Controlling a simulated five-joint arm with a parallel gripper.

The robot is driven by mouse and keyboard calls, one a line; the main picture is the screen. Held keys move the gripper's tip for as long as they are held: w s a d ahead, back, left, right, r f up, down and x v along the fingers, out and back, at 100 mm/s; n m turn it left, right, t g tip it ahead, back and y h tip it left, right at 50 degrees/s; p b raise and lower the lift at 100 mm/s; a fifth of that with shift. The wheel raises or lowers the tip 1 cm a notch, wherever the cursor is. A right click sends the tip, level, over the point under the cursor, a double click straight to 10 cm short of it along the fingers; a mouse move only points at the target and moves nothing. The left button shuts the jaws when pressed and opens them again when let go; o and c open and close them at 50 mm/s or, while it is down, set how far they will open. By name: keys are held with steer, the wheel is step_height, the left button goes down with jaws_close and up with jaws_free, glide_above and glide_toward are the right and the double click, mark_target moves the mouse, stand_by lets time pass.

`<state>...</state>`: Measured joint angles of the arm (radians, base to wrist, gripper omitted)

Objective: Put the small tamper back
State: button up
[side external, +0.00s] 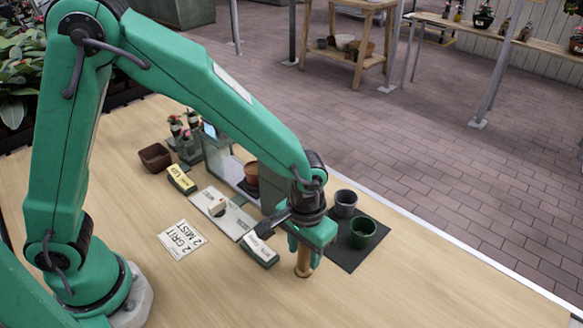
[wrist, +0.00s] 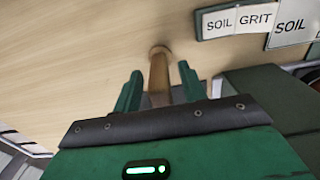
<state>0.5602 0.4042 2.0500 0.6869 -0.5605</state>
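The small tamper (side external: 303,263) is a light wooden rod on the bench top, directly below my gripper (side external: 306,248). In the wrist view the tamper (wrist: 158,75) shows between the two green fingers of my gripper (wrist: 160,70), with a gap on each side. The fingers are open and do not appear to press on it. It looks roughly upright, and its near end is partly hidden by my gripper. I cannot make out a holder for it.
A labelled box (side external: 260,250) stands just left of my gripper; its SOIL GRIT label (wrist: 238,22) shows in the wrist view. A grey pot (side external: 345,203) and a green pot (side external: 362,233) stand on a dark mat (side external: 345,258). A card (side external: 182,239) lies left. The front bench is clear.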

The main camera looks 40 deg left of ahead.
steer(key=shift+r, duration=0.1)
step_height(320, 180, up, 12)
steer(key=shift+r, duration=0.1)
stand_by(0.8)
stand_by(0.4)
steer(key=s+a+r+t, duration=0.2)
steer(key=s+a+r, duration=0.2)
steer(key=a, duration=0.6)
steer(key=s+a+r+t, duration=0.3)
steer(key=s+a, duration=0.4)
steer(key=a, duration=0.4)
steer(key=shift+s+r+t, duration=0.2)
steer(key=shift+r+t, duration=0.1)
steer(key=shift+r, duration=0.15)
steer(key=shift+a, duration=0.1)
